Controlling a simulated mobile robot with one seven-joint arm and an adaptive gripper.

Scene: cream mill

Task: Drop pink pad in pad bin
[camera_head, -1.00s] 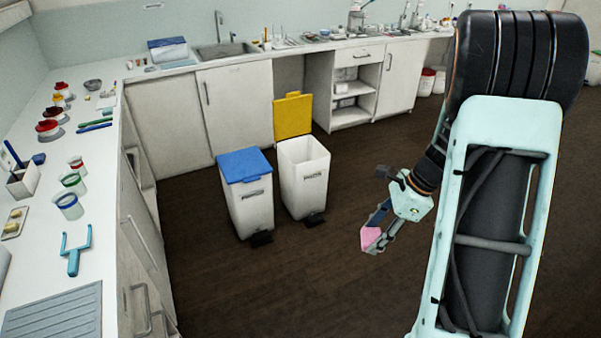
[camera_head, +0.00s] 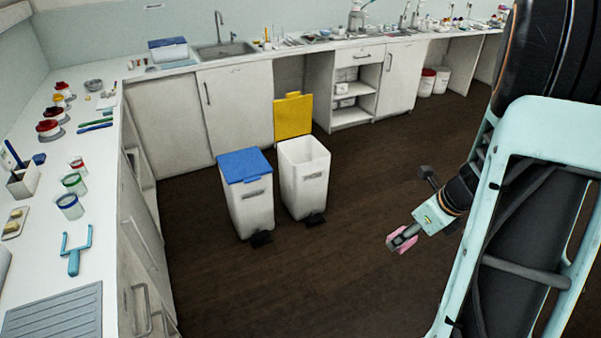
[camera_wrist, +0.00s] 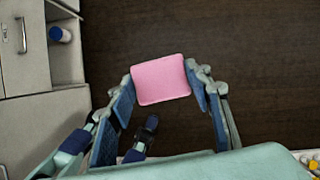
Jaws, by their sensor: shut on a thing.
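My gripper (camera_head: 402,239) is shut on the pink pad (camera_wrist: 161,79), which sits between its two fingers in the wrist view. The pad also shows as a small pink patch at the gripper's end in the head view (camera_head: 408,244). The gripper is over open floor, to the right of the bins and apart from them. A white bin (camera_head: 303,190) stands with its yellow lid (camera_head: 293,116) raised and its top open. Beside it on the left is a white bin (camera_head: 249,208) with a closed blue lid (camera_head: 245,165). The bin labels are too small to read.
A long counter (camera_head: 100,225) with jars and tools runs along the left. Another counter with a sink (camera_head: 225,48) and cabinets runs along the back. Two buckets (camera_head: 427,82) stand under it at the right. The dark floor around my gripper is clear.

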